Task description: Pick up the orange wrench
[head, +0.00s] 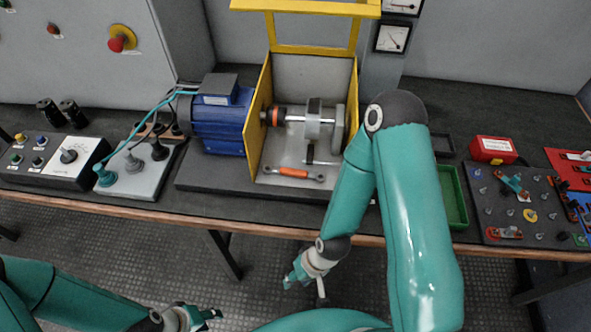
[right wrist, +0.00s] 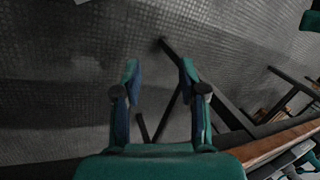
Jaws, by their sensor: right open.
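The orange wrench (head: 294,173) lies on the light base plate inside the yellow-framed machine enclosure, in the middle of the head view. Its handle is orange and its ends are metal. My right gripper (head: 300,283) is below and in front of the bench edge, well apart from the wrench. In the right wrist view the right gripper (right wrist: 159,75) is open with nothing between its fingers. The wrench is not visible there. My left gripper (head: 208,318) is low in the head view, left of the right one, and its opening is unclear.
A yellow-framed guard (head: 258,118) stands around the shaft. A blue motor (head: 221,122) is to its left. Control boxes (head: 50,160) stand at the left. A green tray (head: 453,196), a red box (head: 493,150) and a dark board with small parts (head: 490,208) are at the right.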

